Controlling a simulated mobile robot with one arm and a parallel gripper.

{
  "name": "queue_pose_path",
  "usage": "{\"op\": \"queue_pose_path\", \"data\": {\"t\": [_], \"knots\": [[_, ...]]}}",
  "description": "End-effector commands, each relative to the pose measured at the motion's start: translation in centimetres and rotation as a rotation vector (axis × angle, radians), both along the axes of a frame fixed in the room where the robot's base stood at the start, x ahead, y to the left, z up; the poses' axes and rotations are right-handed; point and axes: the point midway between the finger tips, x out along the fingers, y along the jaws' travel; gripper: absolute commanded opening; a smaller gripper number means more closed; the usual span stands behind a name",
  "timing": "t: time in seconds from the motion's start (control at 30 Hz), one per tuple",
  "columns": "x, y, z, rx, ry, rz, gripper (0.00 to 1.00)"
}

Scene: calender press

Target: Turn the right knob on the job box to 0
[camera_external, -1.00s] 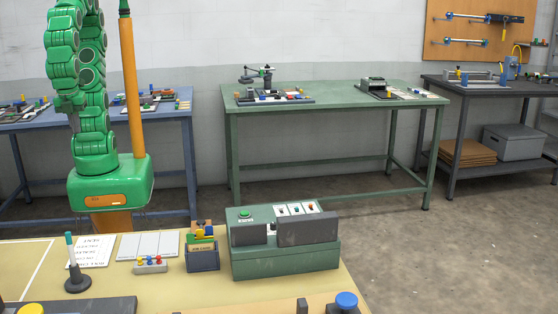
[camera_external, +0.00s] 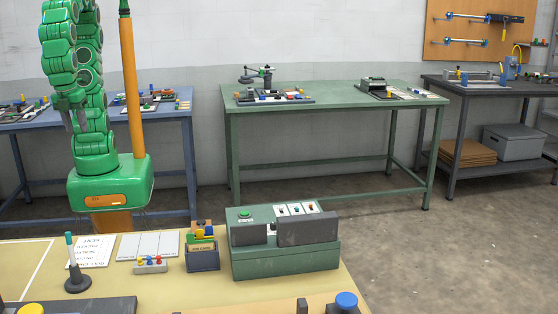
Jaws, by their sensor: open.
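The small dark blue-grey box (camera_external: 203,258) with a tan label on its front stands on the near table, left of the green machine; I take it for the job box. No dial marks or 0 can be read. My gripper (camera_external: 75,122) hangs with grey fingers pointing down, in front of my green arm at the upper left. It is open and empty, well above and left of the box.
The green press (camera_external: 285,245) with a green button stands right beside the box. A small block with coloured knobs (camera_external: 151,265), a pen stand (camera_external: 77,280), a printed sheet (camera_external: 92,251) and a blue round knob (camera_external: 346,300) are also on the near table (camera_external: 215,290).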

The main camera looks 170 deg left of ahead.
Motion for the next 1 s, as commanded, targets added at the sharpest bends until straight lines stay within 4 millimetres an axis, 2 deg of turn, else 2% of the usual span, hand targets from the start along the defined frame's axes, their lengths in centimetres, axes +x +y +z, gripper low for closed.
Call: {"op": "queue_pose_path", "data": {"t": [0.03, 0.53, 0.77, 1.0], "knots": [[1.3, 0.5, 0.3, 0.002, 0.0, -0.028, 0.43], [13.5, 6.2, 2.5, 0.007, -0.009, -0.292, 0.43], [18.9, 9.5, 2.5, 0.005, -0.013, -0.383, 0.43], [24.1, 13.6, 2.2, 0.014, -0.019, -0.47, 0.43]]}}
